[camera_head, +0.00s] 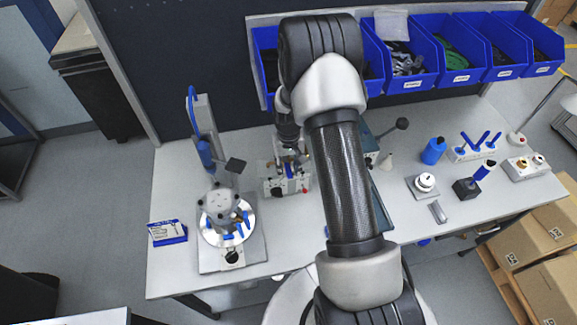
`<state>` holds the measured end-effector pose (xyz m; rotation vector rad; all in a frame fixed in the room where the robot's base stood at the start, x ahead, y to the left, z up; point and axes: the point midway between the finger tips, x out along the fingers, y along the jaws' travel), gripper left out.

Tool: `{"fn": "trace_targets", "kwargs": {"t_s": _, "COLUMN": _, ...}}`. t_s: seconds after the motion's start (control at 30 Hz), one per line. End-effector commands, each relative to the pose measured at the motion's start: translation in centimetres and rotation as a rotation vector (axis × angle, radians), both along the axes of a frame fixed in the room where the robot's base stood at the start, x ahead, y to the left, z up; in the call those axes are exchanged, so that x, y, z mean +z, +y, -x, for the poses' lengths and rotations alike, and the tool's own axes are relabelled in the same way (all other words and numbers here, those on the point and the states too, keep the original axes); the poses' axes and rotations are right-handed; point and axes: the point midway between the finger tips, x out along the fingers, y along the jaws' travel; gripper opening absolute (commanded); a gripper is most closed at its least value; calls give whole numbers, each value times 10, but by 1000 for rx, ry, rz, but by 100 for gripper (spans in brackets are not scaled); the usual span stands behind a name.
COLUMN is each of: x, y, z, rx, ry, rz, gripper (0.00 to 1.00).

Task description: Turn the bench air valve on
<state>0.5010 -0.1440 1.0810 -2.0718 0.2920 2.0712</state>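My arm reaches over the bench, and my gripper (289,148) points down at the back middle of it. The gripper is small and partly merges with what lies below, so I cannot tell if its fingers are open or shut. Right under it is a grey metal unit (273,187) with a small blue part (289,170) and a red knob at its right corner. This may be the air valve, but its handle position is not clear. I cannot tell whether the gripper touches it.
A round fixture (210,228) holding a grey housing stands left on the bench (315,235). A blue-and-white box (167,233) is beside it. Blue bins (410,82) line the back. A blue bottle (433,151) and small tools stand right. My arm hides the bench middle.

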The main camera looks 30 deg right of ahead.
Motion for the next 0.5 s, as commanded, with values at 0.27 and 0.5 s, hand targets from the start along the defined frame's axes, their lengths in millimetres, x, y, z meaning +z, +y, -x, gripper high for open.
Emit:
{"fn": "trace_targets", "kwargs": {"t_s": 0.27, "x": 0, "y": 0, "z": 0, "rx": 0, "ry": 0, "rz": 0, "gripper": 14}}
{"fn": "trace_targets", "kwargs": {"t_s": 0.5, "x": 0, "y": 0, "z": 0, "rx": 0, "ry": 0, "rz": 0, "gripper": 0}}
